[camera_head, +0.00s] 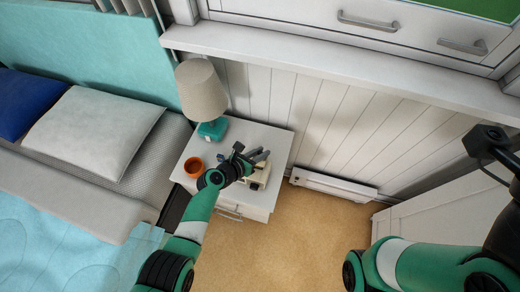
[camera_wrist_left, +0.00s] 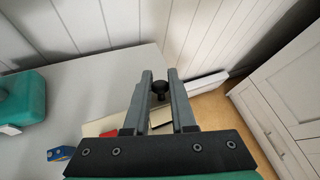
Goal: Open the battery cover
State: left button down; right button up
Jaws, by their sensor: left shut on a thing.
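A cream device (camera_head: 259,180) sits on the white nightstand (camera_head: 255,135), partly hidden by my left gripper. In the left wrist view the cream device (camera_wrist_left: 105,125) lies below the fingers, with a red part and a dark panel. My left gripper (camera_head: 263,156) reaches over it. In the left wrist view a round black knob (camera_wrist_left: 159,87) shows between the fingertips, and the gripper is shut on it. I cannot make out a separate battery cover. My right arm is at the right, but its fingers do not show.
A small blue object (camera_wrist_left: 60,153) lies beside the device. A bed (camera_head: 75,175) is at the left. A white heater (camera_head: 333,185) runs along the wall. The floor (camera_head: 310,235) is clear.

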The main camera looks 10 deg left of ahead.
pick_arm(q)
jog(key=shift+w+g, duration=0.2)
jog(key=shift+g, duration=0.1)
dwell(0.4)
jog(key=c, duration=0.8)
grip_release()
jog(key=shift+o, duration=0.2)
jog(key=shift+r+p, duration=0.1)
jog(key=shift+p, duration=0.25)
jog(key=p+v, duration=0.2)
jog(key=p, duration=0.1)
jog(key=p+v, duration=0.3)
jog(key=shift+w+d+r, duration=0.2)
jog(key=shift+r, duration=0.15)
jog(key=p+v, duration=0.5)
jog(key=v, duration=0.1)
jog(key=shift+s+a, duration=0.25)
jog(key=shift+s, duration=0.15)
